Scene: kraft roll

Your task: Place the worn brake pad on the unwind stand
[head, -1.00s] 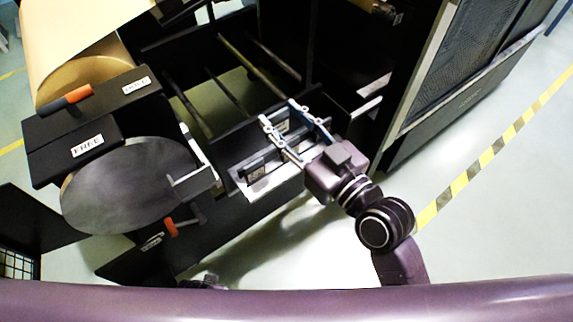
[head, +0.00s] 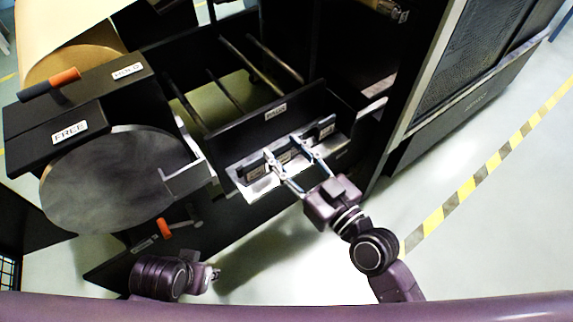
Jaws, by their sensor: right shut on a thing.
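My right gripper (head: 284,147) is at the light grey tray (head: 252,190) on the front of the black frame. It is shut on a dark brake pad (head: 284,157), the middle block in the tray, partly hidden by the fingers. I cannot tell from its face whether it is worn, or whether it is clear of the tray. The unwind stand (head: 110,92) is at the left, with a grey disc (head: 115,180) and a light bracket (head: 187,180) at the disc's right edge. My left gripper (head: 213,273) is low at the left, away from these; its jaws are too small to read.
Other dark blocks lie in the tray at its left (head: 253,166) and right (head: 325,129). Levers with orange handles (head: 65,77) and (head: 165,229) stick out by the stand. A tall dark cabinet (head: 430,100) stands at the right. The floor in front is clear.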

